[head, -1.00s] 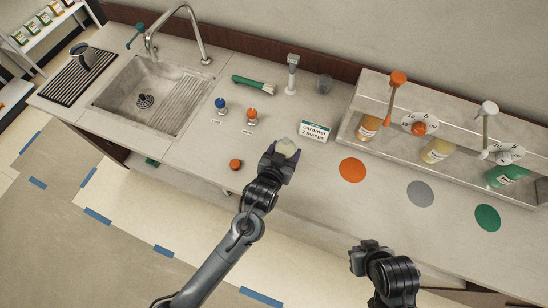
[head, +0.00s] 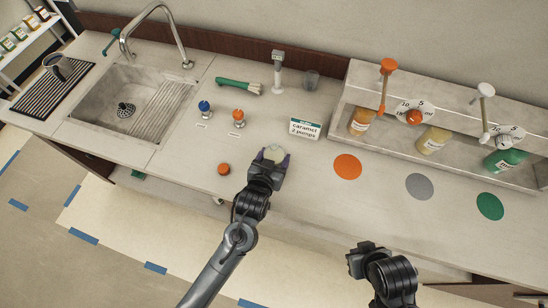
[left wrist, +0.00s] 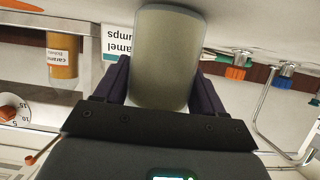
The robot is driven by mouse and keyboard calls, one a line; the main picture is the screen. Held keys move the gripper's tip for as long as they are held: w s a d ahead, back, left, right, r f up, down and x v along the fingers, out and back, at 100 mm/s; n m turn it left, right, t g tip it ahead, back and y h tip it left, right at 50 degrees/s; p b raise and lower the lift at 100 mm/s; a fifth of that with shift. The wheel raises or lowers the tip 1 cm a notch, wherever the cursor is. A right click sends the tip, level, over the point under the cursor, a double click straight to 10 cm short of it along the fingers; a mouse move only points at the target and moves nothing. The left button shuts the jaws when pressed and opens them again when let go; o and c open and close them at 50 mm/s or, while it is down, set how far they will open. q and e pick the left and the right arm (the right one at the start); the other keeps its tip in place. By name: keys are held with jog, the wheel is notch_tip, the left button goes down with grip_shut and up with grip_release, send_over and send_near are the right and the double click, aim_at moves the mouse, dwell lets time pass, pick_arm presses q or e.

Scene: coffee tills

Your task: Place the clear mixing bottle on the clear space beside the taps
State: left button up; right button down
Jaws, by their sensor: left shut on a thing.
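The clear mixing bottle (head: 273,154) is between the fingers of my left gripper (head: 268,160), above the front part of the counter, left of and nearer than the caramel sign. In the left wrist view the bottle (left wrist: 168,60) fills the space between the dark fingers (left wrist: 165,85), which are shut on it. The taps, one blue (head: 204,107) and one orange (head: 238,115), stand on the counter left of and beyond the bottle. Small labels lie in front of them. My right gripper (head: 356,260) is low in the head view; its finger opening is unclear.
An orange round cap (head: 223,169) lies near the front edge. The sink (head: 130,105) is left; the pump bottle shelf (head: 440,110) is right. Bare counter lies around the taps.

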pick_arm(q)
jog(key=shift+f, duration=0.1)
jog(key=o, duration=1.3)
jog(key=shift+f, duration=0.1)
jog(key=shift+c, duration=0.2)
jog(key=shift+r, duration=0.25)
jog(key=v, duration=1.2)
jog(key=s+a+f+g+y, duration=0.2)
jog(key=s+a+f+g, duration=0.1)
jog(key=s+a, duration=0.5)
jog(key=s+a+f+n+g+y, duration=0.1)
jog(key=s+a+f+g+y, duration=0.1)
jog(key=s+a+g, duration=0.4)
jog(key=s+a+f, duration=0.1)
jog(key=s+a, duration=0.2)
jog(key=a, duration=0.1)
jog(key=shift+a+n+p, duration=0.25)
jog(key=shift+n+p, duration=0.05)
jog(key=shift+p, duration=0.1)
